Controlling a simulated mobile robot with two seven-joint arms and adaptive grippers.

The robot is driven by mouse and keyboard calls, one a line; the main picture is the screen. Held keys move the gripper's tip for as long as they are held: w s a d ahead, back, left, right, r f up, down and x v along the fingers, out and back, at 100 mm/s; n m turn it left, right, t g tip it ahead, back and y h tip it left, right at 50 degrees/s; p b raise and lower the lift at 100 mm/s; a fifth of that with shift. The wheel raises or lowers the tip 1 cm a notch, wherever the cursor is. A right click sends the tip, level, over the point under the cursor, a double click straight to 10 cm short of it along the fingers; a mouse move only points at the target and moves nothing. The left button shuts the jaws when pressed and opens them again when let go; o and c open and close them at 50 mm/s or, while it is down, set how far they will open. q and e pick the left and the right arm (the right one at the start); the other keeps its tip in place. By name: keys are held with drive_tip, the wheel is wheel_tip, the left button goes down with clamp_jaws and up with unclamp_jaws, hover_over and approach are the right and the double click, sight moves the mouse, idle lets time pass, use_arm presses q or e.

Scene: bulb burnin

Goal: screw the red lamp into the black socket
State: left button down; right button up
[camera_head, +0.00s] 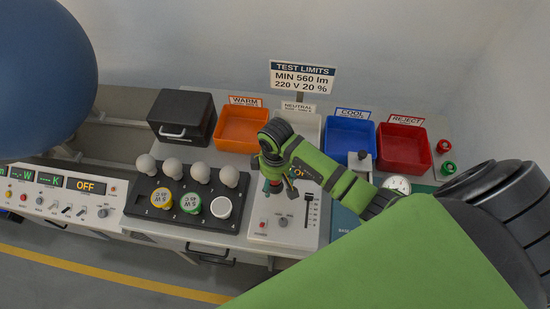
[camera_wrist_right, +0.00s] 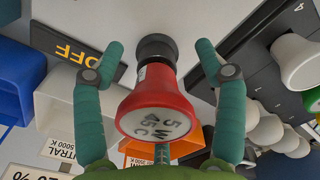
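The red lamp (camera_wrist_right: 155,105) shows in the right wrist view, its pale marked face toward the camera. Its narrow end meets the black socket (camera_wrist_right: 157,45) on the pale test panel; how deep it sits I cannot tell. My right gripper (camera_wrist_right: 160,48) is open, with one green finger on each side of the lamp and gaps between. In the head view my right gripper (camera_head: 277,180) is over the test panel (camera_head: 290,234) and mostly hides lamp and socket. My left gripper is not in view.
A black rack (camera_head: 148,210) with white, yellow-faced and green lamps stands left of the panel. Orange (camera_head: 240,143), blue (camera_head: 349,150) and red (camera_head: 403,165) bins line the back. A black case (camera_head: 182,136) is behind the rack. A large blue rounded shape (camera_head: 40,75) fills the upper left.

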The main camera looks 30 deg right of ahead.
drive_tip(key=shift+w, duration=0.1)
drive_tip(key=shift+d+r, duration=0.1)
drive_tip(key=shift+w+n, duration=0.1)
drive_tip(key=shift+n, duration=0.5)
drive_tip(key=n, duration=0.5)
drive_tip(key=shift+w+d+n, duration=0.1)
drive_tip(key=shift+d+n, duration=0.2)
drive_tip(key=n, duration=0.2)
drive_tip(key=n+b, duration=0.1)
drive_tip(key=n, duration=0.2)
drive_tip(key=shift+w+d+n, duration=0.15)
drive_tip(key=shift+n, duration=0.15)
drive_tip(key=n+b, duration=0.1)
drive_tip(key=n, duration=0.2)
drive_tip(key=shift+w+n, duration=0.1)
drive_tip(key=shift+n, duration=0.2)
drive_tip(key=n+b, duration=0.1)
drive_tip(key=n, duration=0.2)
drive_tip(key=shift+w+d+f+n+b, duration=0.1)
drive_tip(key=shift+d+f+n+b, duration=0.1)
drive_tip(key=shift+n+b, duration=0.15)
drive_tip(key=n+b, duration=0.1)
drive_tip(key=n, duration=0.2)
drive_tip(key=shift+r, duration=0.25)
